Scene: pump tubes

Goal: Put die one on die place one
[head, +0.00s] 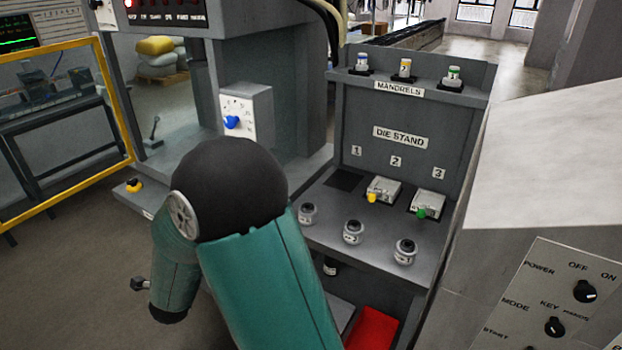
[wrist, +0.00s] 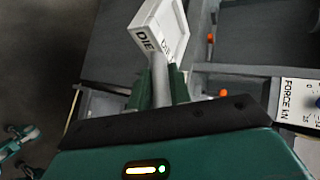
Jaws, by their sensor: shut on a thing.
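In the wrist view my gripper (wrist: 163,88) is shut on a grey stem between its two green fingers. The stem runs up to a pale block marked DIE (wrist: 158,28), which I take to be die one. The block is tilted, with a raised rim and lettering on its near faces. The number on it is not readable. In the head view my gripper and the held block are not visible. There, place 1 on the die stand (head: 343,179) is an empty dark square.
Two dies with a yellow knob (head: 373,197) and a green knob (head: 421,212) sit at places 2 and 3. Several round parts (head: 353,232) stand in front. Mandrels (head: 404,68) stand on the shelf. A FORCE panel (wrist: 300,100) and an orange knob (wrist: 210,38) are to the right.

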